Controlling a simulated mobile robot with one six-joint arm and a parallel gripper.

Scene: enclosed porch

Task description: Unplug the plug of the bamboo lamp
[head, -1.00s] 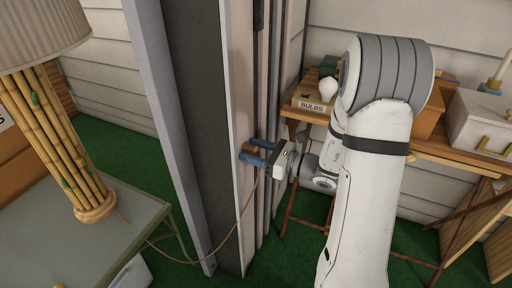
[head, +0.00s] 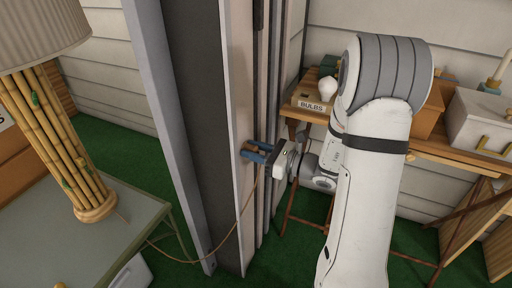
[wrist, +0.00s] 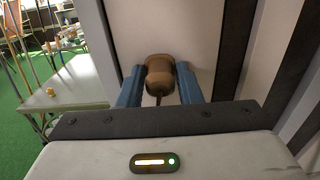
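The bamboo lamp (head: 62,140) stands on a grey-green table (head: 105,245) at the left of the head view. Its thin brown cord (head: 222,245) runs from the table up to a brown plug at the pale post. The plug (wrist: 160,78) sits against the pale wall face (wrist: 200,30) in the wrist view, its cord end facing my palm. My gripper (head: 256,152) has its two blue fingers on either side of the plug, close against it; it also shows in the wrist view (wrist: 159,80). The plug's prongs are hidden.
A wooden bench (head: 430,145) stands behind my arm, with a box marked BULBS (head: 312,105) and a white box (head: 482,122). The dark post (head: 185,120) stands between lamp and gripper. Green floor (head: 120,175) is clear behind the table.

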